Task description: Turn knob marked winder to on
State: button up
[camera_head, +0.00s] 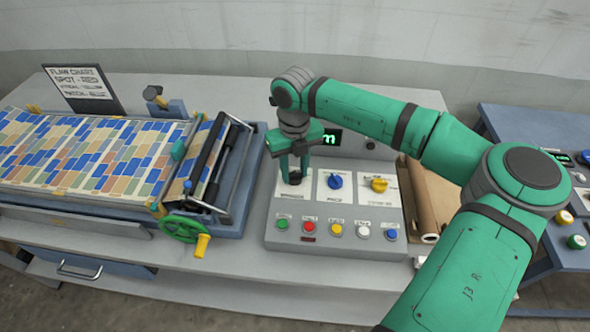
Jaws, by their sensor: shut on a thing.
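The control box (349,239) stands on the table with three knob plates in a row. My gripper (294,181) points down at the left plate (291,197) and is shut on the knob there, which its fingers mostly hide. The small lettering under this knob looks like "winder" but is blurred. I cannot tell which way the held knob points. A blue knob (335,181) sits on the middle plate and a yellow knob (380,185) on the right plate, both free of my gripper.
A row of coloured buttons (309,227) runs below the knobs. A green-lit display (331,137) is behind my gripper. The roller press (215,165) with a green handwheel (184,227) stands left. A brown roll (430,205) lies right of the box.

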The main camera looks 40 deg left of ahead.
aim_at(296, 173)
jog(key=shift+w+d, duration=0.15)
jog(key=o, duration=1)
jog(key=shift+o, duration=0.2)
jog(key=shift+r, duration=0.1)
notch_tip(296, 173, up, 11)
jog(key=shift+f, duration=0.2)
